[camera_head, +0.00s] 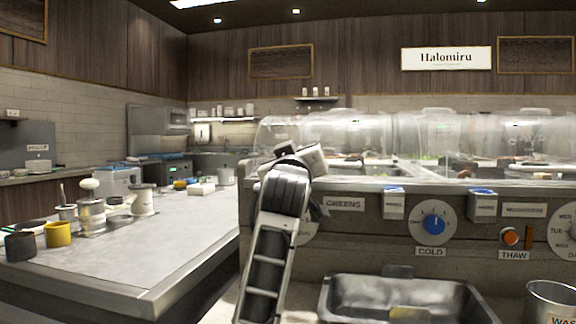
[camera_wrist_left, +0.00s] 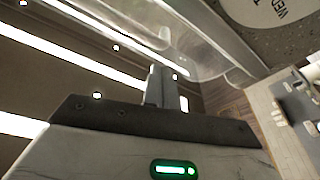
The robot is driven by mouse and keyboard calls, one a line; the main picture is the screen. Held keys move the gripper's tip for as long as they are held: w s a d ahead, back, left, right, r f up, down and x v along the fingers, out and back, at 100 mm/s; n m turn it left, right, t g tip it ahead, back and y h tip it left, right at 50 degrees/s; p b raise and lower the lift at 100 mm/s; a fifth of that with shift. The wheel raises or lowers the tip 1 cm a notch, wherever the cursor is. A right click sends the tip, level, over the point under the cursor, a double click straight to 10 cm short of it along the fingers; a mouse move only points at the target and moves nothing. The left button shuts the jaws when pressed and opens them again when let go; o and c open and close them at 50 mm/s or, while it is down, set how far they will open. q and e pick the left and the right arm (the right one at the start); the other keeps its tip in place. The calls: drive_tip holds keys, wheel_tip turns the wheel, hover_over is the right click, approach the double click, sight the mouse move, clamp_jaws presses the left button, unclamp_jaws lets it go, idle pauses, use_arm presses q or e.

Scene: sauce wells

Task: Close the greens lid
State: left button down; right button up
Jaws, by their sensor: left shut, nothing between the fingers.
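The greens lid (camera_head: 345,128) is a clear dome at the left end of the counter's row of covers, above the GREENS label (camera_head: 343,204). I cannot tell whether it is fully down. My left gripper (camera_head: 312,158) is raised in front of the lid's left part; my wrist hides some of it. In the left wrist view my left gripper (camera_wrist_left: 167,86) has its fingers together and empty. A clear curved cover (camera_wrist_left: 195,45) shows just beyond the fingers; contact cannot be told. My right gripper is in neither view.
More clear covers (camera_head: 445,130) continue to the right. Below are a blue COLD knob (camera_head: 434,223), an orange THAW button (camera_head: 510,237) and a steel sink (camera_head: 335,293). A worktop (camera_head: 170,250) with pots and cups stands at left.

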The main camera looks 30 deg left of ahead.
use_arm(q)
drive_tip(key=f+v, duration=0.1)
drive_tip(key=v, duration=0.8)
drive_tip(key=shift+s+a+f+b, duration=0.2)
drive_tip(key=shift+a+f+b, duration=0.1)
drive_tip(key=shift+f+b, duration=0.15)
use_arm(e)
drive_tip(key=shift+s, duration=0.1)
